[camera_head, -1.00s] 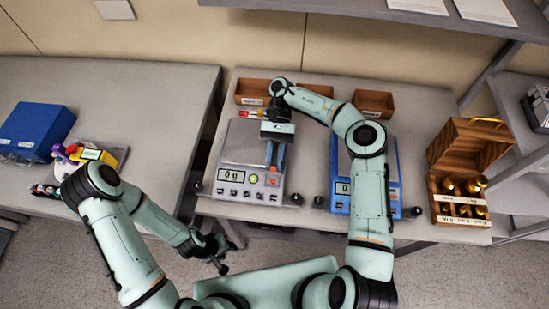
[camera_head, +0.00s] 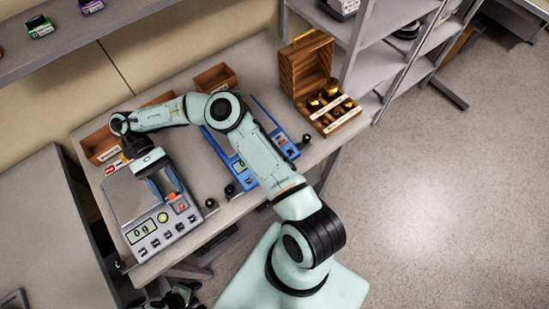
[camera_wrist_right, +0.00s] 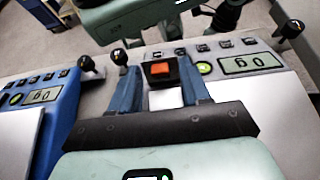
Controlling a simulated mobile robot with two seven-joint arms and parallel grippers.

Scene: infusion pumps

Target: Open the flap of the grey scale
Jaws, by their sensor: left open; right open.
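The grey scale (camera_head: 145,212) stands on the table at the left in the head view, with a display, a green button and dark buttons along its front. Part of it shows at the right in the wrist view (camera_wrist_right: 270,100). An orange-red square piece (camera_wrist_right: 161,70) sits beside the green button; I cannot tell whether it is the flap or how far it is raised. My right gripper (camera_head: 167,190) is open above the scale, its blue fingers on either side of the orange piece in the wrist view, without visible grip. My left gripper (camera_head: 180,297) is open at the bottom edge, partly cut off.
A blue scale (camera_head: 232,162) stands to the right, partly behind my right arm. A wooden box (camera_head: 306,68) with brass weights is further right. Brown trays (camera_head: 215,79) line the back. Black knobs (camera_head: 211,204) stand beside the scales.

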